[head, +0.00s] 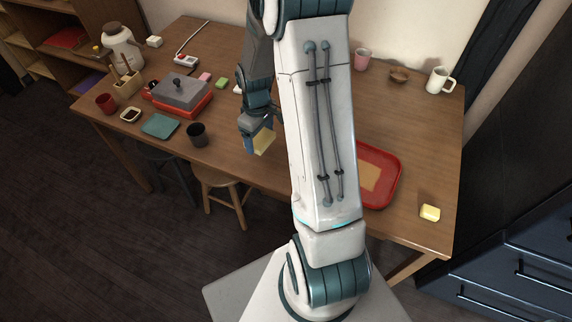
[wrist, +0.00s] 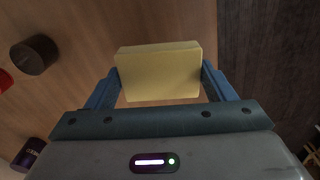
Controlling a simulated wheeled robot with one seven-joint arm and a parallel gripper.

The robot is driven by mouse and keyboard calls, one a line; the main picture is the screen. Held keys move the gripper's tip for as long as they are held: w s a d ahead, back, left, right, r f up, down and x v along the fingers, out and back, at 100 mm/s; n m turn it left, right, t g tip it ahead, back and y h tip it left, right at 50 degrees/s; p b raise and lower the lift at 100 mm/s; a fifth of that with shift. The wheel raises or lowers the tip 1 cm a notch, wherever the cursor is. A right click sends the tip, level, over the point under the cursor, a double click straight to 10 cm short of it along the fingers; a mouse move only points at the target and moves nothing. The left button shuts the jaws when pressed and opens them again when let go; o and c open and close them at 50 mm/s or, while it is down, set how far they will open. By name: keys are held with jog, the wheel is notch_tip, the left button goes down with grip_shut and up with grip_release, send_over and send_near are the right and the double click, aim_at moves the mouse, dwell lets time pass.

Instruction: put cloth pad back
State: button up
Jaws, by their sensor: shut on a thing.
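My gripper (head: 256,138) is shut on a pale yellow, thick rectangular pad (head: 264,143), the likely cloth pad. In the wrist view the pad (wrist: 158,72) sits between the two blue fingers of my gripper (wrist: 160,80), which touch its left and right ends. My gripper holds it near the table's front edge, left of my arm. A red tray (head: 388,194) lies on the table to the right, partly hidden by my arm, with a flat tan rectangle (head: 371,176) in it. A flat teal square (head: 160,125) lies at the table's left front.
On the wooden table (head: 420,130), a dark cup (head: 196,134) stands left of my gripper. A grey-lidded red box (head: 182,95) is behind it. Another yellow block (head: 430,212) lies right of the tray. A white mug (head: 438,80) stands back right. Stools (head: 222,190) stand at the front.

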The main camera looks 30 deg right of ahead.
jog(key=s+d+r+n+b, duration=0.4)
jog(key=s+d+n+b, duration=0.2)
jog(key=s+d+n, duration=1.05)
jog(key=w+a+f+n+b, duration=0.1)
jog(key=w+a+f, duration=0.1)
jog(key=w+a, duration=0.1)
jog(key=w+a+f+n, duration=0.1)
jog(key=w+a+f, duration=0.1)
jog(key=w+a, duration=0.2)
jog(key=w+a+f+n+b, duration=0.1)
jog(key=w+a+f, duration=0.2)
jog(key=shift+w+a+b, duration=0.25)
jog(key=shift+a+b, duration=0.1)
jog(key=shift+a, duration=0.05)
jog(key=shift+f+b, duration=0.55)
jog(key=shift+f, duration=1.4)
jog(key=shift+f, duration=0.1)
jog(key=o, duration=0.9)
